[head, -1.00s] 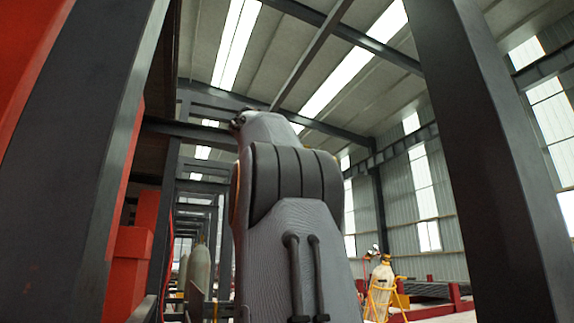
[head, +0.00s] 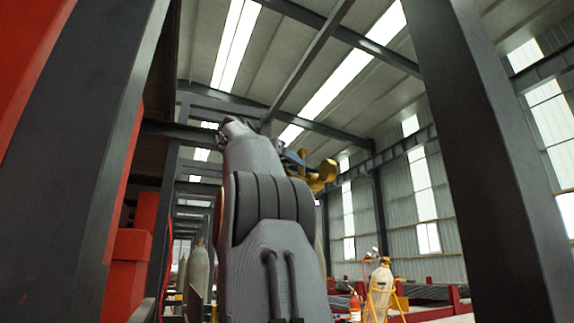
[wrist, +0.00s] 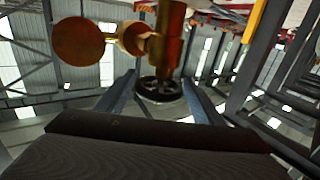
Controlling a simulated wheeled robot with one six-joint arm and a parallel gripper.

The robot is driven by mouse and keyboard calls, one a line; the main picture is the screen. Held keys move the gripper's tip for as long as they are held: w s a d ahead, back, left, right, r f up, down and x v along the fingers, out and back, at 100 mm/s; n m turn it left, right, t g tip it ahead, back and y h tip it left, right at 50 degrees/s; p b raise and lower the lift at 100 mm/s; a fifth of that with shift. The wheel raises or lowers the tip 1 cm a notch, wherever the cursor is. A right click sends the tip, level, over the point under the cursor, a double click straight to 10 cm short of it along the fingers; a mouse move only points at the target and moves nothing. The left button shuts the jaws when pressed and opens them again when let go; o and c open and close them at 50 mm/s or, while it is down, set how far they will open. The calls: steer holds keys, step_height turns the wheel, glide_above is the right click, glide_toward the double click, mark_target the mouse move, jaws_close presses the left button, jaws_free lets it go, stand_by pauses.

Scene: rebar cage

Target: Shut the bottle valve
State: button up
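The bottle valve has a brass body (wrist: 170,42) with a round brass gauge-like part (wrist: 84,40) to its left in the wrist view. Its black handwheel (wrist: 160,90) shows below the brass body. My gripper (wrist: 160,84) is open, with one finger on each side of the handwheel in the picture; I cannot tell whether the fingertips touch it.
A cream bottle in a yellow trolley (head: 380,292) stands at the lower right. Grey bottles (head: 198,268) stand at the lower left. Dark steel columns (head: 490,160) rise on both sides, with red structure (head: 130,270) at left.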

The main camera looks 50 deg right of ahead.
steer(key=shift+o, duration=0.7)
steer(key=a+b, duration=0.1)
steer(key=a, duration=0.6)
steer(key=shift+s+a+b, duration=0.3)
steer(key=shift+a, duration=0.1)
